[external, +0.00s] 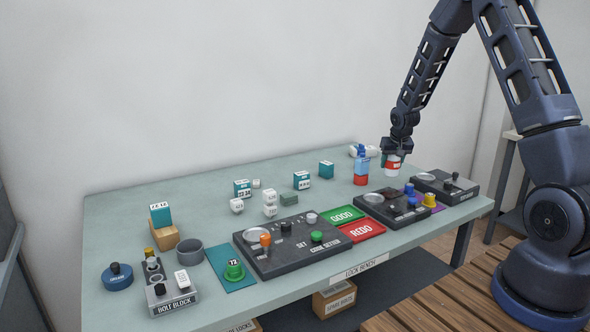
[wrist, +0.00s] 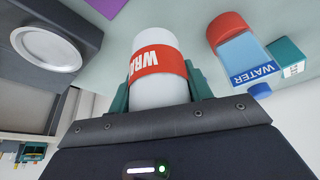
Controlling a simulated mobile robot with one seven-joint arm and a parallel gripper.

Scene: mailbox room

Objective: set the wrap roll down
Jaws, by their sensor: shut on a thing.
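The wrap roll (external: 393,166) is a white cylinder with a red label, at the right back part of the bench (external: 215,168). In the wrist view the wrap roll (wrist: 158,88) sits between the teal finger pads, its red band showing part of the lettering. My gripper (external: 396,153) is shut on it from above; the gripper also shows in the wrist view (wrist: 160,92). The roll looks upright and close to the bench top. I cannot tell whether its base touches.
A water bottle (external: 361,168) with red and blue parts stands close left of the roll; it also shows in the wrist view (wrist: 240,50). Dark control panels (external: 380,211) lie in front. A teal box (external: 326,169) stands further left, with some bare bench between.

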